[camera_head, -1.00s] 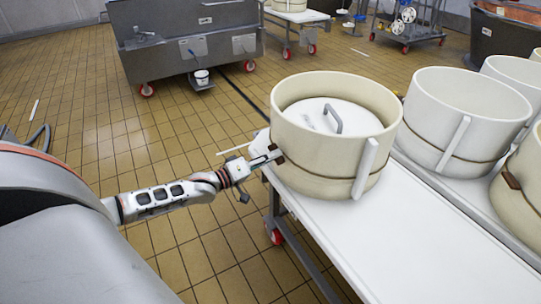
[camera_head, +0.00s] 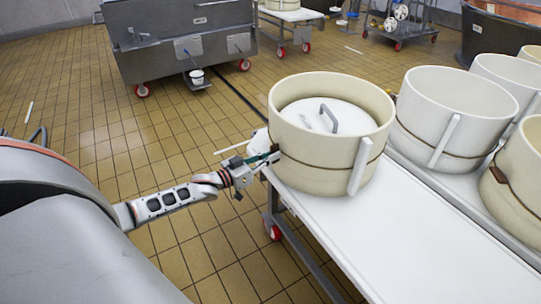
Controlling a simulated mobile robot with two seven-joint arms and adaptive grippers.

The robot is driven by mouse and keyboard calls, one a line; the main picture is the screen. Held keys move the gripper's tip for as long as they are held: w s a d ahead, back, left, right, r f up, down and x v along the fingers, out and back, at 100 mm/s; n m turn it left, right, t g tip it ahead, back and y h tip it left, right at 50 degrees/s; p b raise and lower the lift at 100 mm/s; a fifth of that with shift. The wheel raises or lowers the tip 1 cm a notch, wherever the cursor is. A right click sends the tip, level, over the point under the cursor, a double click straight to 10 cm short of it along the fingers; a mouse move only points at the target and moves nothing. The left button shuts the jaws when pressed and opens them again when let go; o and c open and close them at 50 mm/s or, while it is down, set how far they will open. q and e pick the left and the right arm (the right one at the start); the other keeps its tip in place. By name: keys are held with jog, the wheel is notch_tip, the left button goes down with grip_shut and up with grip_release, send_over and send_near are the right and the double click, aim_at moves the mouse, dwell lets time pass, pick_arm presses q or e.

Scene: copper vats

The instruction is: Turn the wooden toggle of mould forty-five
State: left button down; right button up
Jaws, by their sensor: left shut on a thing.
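A dark cord runs around the mould's lower wall. The small brown wooden toggle (camera_head: 275,149) is at the mould's left side, mostly hidden by the fingers. My left gripper (camera_head: 270,157) reaches in from the left and is shut on the toggle, against the mould's wall. My right gripper is out of view.
White moulds (camera_head: 455,105) and another cream mould with a brown toggle (camera_head: 498,175) stand to the right. A grey steel vat on wheels (camera_head: 180,45) is at the back.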

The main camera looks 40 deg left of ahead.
pick_arm(q)
jog(key=shift+m, duration=0.6)
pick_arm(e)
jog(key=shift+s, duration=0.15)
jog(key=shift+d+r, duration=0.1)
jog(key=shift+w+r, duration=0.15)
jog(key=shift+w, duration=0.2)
pick_arm(q)
jog(key=c, duration=2.1)
grip_release()
jog(key=shift+c, duration=0.2)
jog(key=v, duration=1.2)
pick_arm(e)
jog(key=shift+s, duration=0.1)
